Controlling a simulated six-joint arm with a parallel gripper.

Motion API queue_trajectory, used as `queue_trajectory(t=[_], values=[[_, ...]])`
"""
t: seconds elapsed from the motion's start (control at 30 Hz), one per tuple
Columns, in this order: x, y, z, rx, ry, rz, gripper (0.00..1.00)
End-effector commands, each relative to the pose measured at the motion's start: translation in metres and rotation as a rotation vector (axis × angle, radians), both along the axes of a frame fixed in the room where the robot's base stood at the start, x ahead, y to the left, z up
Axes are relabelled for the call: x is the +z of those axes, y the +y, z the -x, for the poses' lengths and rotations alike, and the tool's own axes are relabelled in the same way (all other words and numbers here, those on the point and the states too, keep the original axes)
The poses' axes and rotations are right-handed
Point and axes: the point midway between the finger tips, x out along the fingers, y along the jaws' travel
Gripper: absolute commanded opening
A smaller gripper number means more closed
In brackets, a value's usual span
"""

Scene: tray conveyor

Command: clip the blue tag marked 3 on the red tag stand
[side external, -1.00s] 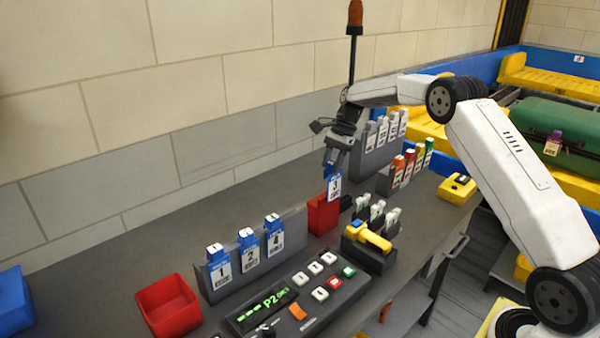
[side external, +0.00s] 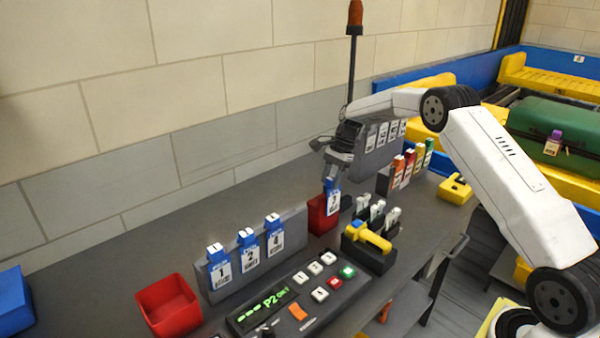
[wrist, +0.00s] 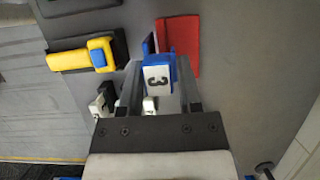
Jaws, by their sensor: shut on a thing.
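The blue tag marked 3 (side external: 333,201) is held upright in my gripper (side external: 334,178), which is shut on its blue top. In the wrist view the tag (wrist: 158,78) sits between the two fingers (wrist: 157,92), its 3 facing the camera. The red tag stand (side external: 318,215) is a small red block on the bench, right by the tag; it also shows in the wrist view (wrist: 180,42). The tag overlaps the stand's right side in the side view. I cannot tell whether the tag touches the stand.
A grey rack (side external: 215,290) holds blue tags 1, 2 and 4. A yellow scanner-like tool (side external: 370,238) on a dark block and several white-labelled tags (side external: 377,212) stand close on the right. A red bin (side external: 168,306) and a button panel (side external: 300,305) are nearer the front.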

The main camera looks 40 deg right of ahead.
Motion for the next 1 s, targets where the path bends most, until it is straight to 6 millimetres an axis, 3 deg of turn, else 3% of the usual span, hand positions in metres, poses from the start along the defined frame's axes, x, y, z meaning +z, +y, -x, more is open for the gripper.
queue_trajectory(t=[0.4,0.9,0.93,1.0], values=[[-0.018,0.0,0.0,0.0,0.0,0.0,0.0],[-0.021,0.0,0.0,0.0,-0.001,0.0,0.0],[-0.021,0.0,0.0,0.0,0.0,0.0,0.54],[-0.021,0.0,0.0,0.0,0.0,0.0,0.76]])
